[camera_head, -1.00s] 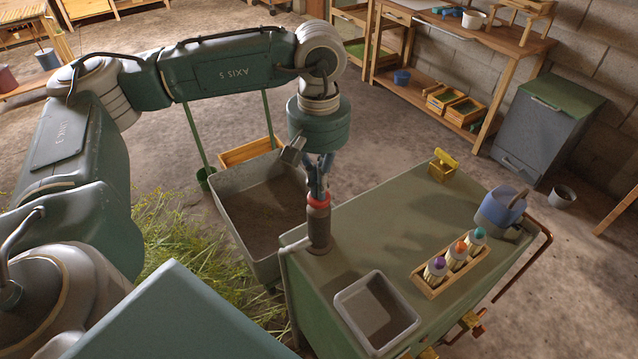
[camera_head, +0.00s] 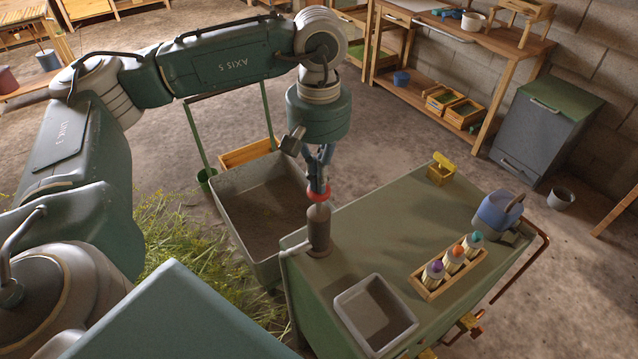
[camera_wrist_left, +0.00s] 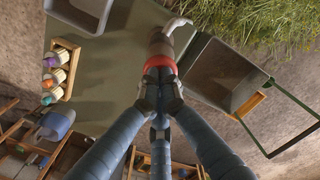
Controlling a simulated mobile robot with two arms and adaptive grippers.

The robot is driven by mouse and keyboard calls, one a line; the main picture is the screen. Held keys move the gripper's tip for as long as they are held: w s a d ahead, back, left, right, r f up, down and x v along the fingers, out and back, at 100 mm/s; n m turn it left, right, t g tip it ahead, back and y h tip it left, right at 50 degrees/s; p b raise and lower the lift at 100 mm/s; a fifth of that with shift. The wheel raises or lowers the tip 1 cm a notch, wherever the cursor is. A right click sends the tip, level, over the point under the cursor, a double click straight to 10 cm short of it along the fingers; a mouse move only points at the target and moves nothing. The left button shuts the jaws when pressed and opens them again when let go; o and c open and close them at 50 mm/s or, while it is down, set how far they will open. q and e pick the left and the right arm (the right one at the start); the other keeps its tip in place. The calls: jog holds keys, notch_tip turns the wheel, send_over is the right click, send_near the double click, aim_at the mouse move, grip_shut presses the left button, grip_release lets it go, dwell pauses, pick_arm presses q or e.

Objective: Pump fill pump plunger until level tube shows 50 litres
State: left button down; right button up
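The fill pump (camera_head: 319,236) is a brown upright cylinder at the left back corner of the green cabinet top. Its plunger has a red collar (camera_head: 318,192), raised above the pump body. My left gripper (camera_head: 319,172) points down and is shut on the plunger from above. In the left wrist view the gripper's fingertips (camera_wrist_left: 160,98) close around the plunger just at the red collar (camera_wrist_left: 160,68), with the brown pump body (camera_wrist_left: 159,45) beyond. I cannot make out the level tube or its reading. My right gripper is not in view.
On the cabinet top (camera_head: 390,235) stand a grey tray (camera_head: 345,303), a wooden rack (camera_head: 432,292) with several colour-capped bottles, a blue container (camera_head: 497,208) and a yellow-topped block (camera_head: 440,175). A grey trough (camera_head: 225,187) stands left of the cabinet, beside grass.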

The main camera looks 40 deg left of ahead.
pick_arm(q)
notch_tip(320, 180, down, 4)
jog(key=b, duration=0.2)
jog(key=shift+r+b, duration=0.1)
jog(key=shift+b, duration=0.25)
notch_tip(320, 180, up, 13)
jog(key=p, duration=0.7)
jog(key=shift+p, duration=0.3)
